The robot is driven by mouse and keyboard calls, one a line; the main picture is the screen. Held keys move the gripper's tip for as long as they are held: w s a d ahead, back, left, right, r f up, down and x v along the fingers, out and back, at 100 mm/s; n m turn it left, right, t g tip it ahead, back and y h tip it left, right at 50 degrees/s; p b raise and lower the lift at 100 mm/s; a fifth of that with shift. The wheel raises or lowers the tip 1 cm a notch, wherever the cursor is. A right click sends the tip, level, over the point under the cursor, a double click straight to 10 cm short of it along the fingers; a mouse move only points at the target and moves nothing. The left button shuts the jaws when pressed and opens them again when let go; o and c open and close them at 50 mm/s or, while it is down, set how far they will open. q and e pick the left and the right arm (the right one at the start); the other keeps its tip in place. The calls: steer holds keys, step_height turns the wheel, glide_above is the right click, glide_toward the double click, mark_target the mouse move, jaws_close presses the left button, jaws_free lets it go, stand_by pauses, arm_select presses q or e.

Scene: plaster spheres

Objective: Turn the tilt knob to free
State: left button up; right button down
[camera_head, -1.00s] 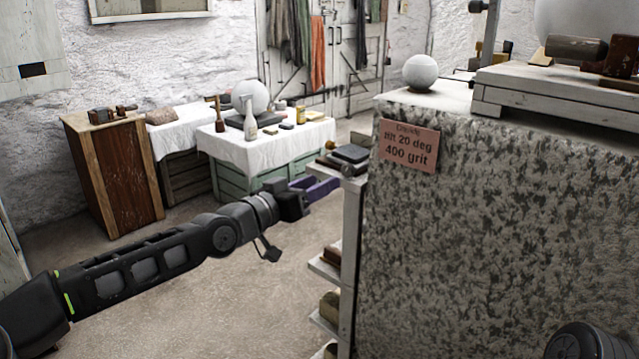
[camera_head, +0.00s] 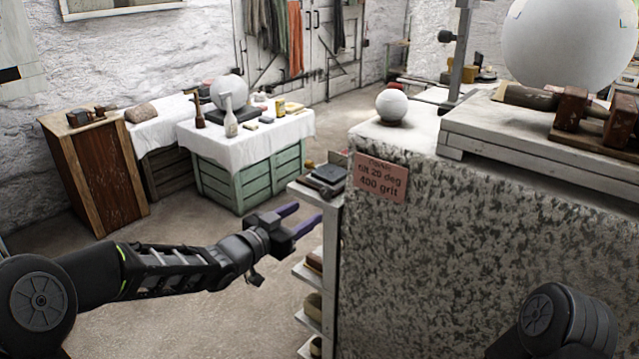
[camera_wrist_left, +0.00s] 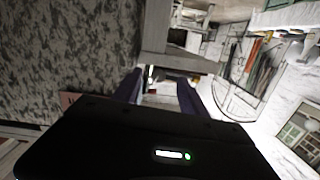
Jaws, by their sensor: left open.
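I cannot tell for certain which part is the tilt knob. A dark round knob (camera_head: 446,36) sits on the side of a grey upright post (camera_head: 462,55) at the back of the stone block. My left gripper (camera_head: 298,219) is open and empty, low in front of the block's left side and well apart from the post. Its two purple fingers also show spread in the left wrist view (camera_wrist_left: 158,90). Of my right arm only a dark link shows at lower right; its gripper is out of view.
A clothed table (camera_head: 245,135) is at left.

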mark_target(324, 195)
arm_select(q)
steer(key=shift+s+a+r+t+h, duration=0.25)
steer(key=shift+a+r+t+h, duration=0.05)
steer(key=shift+r+h, duration=0.25)
steer(key=shift+w, duration=0.1)
steer(key=shift+p+x, duration=0.35)
steer(key=shift+x, duration=3.5)
steer(key=shift+f, duration=0.1)
steer(key=shift+c, duration=0.3)
jaws_close()
